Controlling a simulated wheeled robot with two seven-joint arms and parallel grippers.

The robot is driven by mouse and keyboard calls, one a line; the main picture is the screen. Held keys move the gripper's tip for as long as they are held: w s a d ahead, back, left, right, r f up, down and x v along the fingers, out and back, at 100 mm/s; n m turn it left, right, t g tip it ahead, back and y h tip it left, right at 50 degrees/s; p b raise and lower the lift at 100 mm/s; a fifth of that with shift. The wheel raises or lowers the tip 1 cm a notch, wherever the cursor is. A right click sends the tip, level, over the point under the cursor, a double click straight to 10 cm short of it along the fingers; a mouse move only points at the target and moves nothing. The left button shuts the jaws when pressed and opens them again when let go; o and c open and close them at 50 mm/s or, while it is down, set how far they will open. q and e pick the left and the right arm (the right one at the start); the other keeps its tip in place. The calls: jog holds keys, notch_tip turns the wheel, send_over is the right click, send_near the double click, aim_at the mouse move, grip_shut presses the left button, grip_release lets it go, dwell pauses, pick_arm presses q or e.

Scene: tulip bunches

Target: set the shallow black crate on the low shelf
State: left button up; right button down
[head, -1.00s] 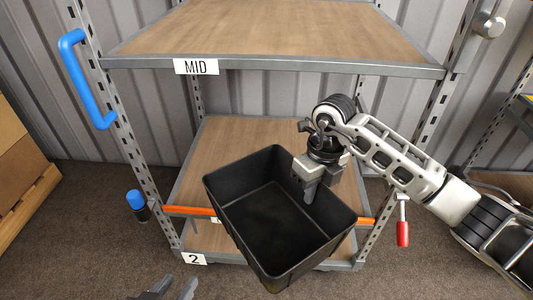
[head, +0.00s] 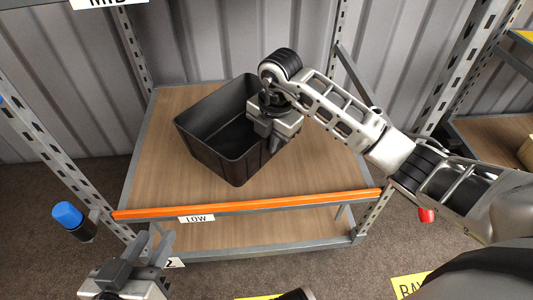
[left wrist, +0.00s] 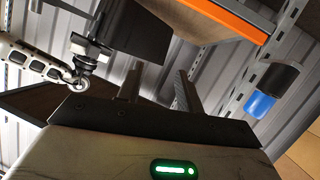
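The shallow black crate (head: 215,148) is over the wooden low shelf (head: 155,180), behind the orange front strip marked LOW. I cannot tell whether its base rests fully on the boards. My right gripper (head: 268,138) is shut on the crate's right wall at the rim; the wrist hides part of that rim. The crate's dark side also shows in the left wrist view (left wrist: 145,28). My left gripper (head: 148,250) is open and empty at the bottom left, in front of the shelf and apart from it. Its two fingers stand apart in the left wrist view (left wrist: 158,88).
An orange strip (head: 250,206) edges the low shelf. A blue-capped dark bottle-like object (head: 68,215) is by the left post. Metal posts stand at both sides, and a red handle (head: 426,215) is at the right. Bare board lies left and right of the crate.

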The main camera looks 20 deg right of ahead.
aim_at(270, 155)
notch_tip(270, 155, down, 5)
jog(key=shift+r+b, duration=0.15)
jog(key=shift+b, duration=0.65)
jog(key=shift+w+f, duration=0.1)
jog(key=shift+f, duration=0.1)
jog(key=c, duration=1.6)
grip_release()
jog(key=shift+c, duration=0.2)
pick_arm(q)
jog(key=shift+w+d+r+t+h, duration=0.2)
jog(key=shift+d+r+t+h, duration=0.1)
jog(key=shift+r, duration=0.1)
